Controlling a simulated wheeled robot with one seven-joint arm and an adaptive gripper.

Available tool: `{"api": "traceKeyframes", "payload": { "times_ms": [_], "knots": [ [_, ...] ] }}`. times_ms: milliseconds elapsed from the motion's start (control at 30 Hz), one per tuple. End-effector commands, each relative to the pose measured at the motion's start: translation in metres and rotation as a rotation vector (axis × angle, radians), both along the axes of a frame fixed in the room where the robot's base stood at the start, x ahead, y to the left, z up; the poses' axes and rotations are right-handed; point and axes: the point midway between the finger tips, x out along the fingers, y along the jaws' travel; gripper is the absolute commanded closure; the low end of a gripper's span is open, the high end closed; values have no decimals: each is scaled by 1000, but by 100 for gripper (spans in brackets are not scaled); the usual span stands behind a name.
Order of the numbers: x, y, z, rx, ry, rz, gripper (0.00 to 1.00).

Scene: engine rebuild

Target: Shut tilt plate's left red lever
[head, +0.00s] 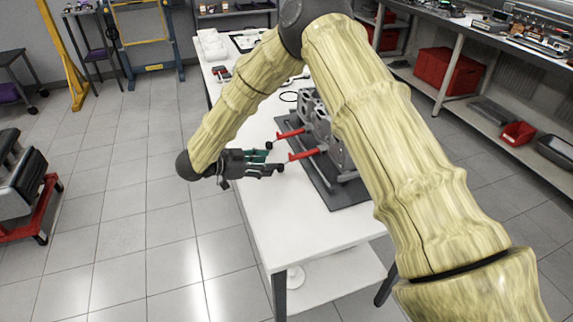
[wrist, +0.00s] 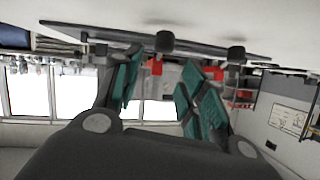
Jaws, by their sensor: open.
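The tilt plate's two red levers stick out from its left side in the head view, each with a black knob. The farther, left lever (head: 290,134) is just beyond my gripper. The nearer lever (head: 303,155) has its knob close to my fingertips. My gripper (head: 272,163) is open and empty at table height, pointing right toward the levers. In the wrist view, which looks upside down, one lever (wrist: 155,67) shows between the green-padded fingers (wrist: 160,78). The other lever (wrist: 214,74) shows beyond the right finger. I cannot tell whether a finger touches a knob.
The tilt plate's dark base (head: 340,194) lies on the white table (head: 300,232) with grey engine parts on it, partly hidden by my arm. Small items lie at the table's far end. A shelved bench (head: 470,110) stands right.

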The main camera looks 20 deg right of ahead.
Motion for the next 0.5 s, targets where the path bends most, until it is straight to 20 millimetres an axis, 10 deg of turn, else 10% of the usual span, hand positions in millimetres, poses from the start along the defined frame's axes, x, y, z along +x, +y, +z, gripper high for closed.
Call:
{"api": "traceKeyframes", "payload": {
  "times_ms": [500],
  "knots": [
    [15, -71, -28, -1, 0, -2, 58]
  ]
}}
